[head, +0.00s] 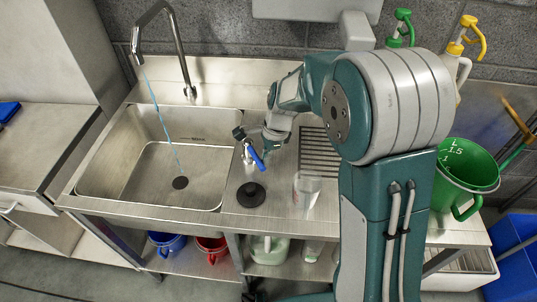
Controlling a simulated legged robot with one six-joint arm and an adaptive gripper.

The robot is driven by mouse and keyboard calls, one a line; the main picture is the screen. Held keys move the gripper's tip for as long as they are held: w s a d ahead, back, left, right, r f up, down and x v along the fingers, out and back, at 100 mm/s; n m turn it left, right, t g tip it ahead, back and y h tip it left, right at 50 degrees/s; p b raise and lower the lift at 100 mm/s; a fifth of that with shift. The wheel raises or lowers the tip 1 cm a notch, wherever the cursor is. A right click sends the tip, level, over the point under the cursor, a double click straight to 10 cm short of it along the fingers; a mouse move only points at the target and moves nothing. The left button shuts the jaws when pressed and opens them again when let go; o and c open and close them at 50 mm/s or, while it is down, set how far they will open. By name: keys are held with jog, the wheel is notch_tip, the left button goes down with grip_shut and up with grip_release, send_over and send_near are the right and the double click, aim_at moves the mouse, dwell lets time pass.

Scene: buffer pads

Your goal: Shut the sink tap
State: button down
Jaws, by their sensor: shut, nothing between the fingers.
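The sink tap (177,50) is a tall chrome spout that bends over the steel sink basin (97,180). A blue lever (256,159) on a metal post stands right of the basin, above a round black base (251,194). My gripper (240,134) is shut and empty, close to the upper left of the blue lever. Whether it touches the lever I cannot tell. My arm comes in from the right and hides part of the counter behind.
A clear cup (306,188) stands on the counter right of the lever, beside a ribbed drain area (320,150). A green bucket (468,172) is at the right. Green (402,28) and yellow (470,35) pump bottles stand behind my arm. The basin is empty.

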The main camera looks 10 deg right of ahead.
jog(key=a+m, duration=0.1)
jog(key=m, duration=0.1)
jog(key=s+a+m+t, duration=0.1)
jog(key=a+m, duration=0.1)
jog(key=shift+s, duration=0.2)
jog(key=shift+a, duration=0.4)
dwell(0.4)
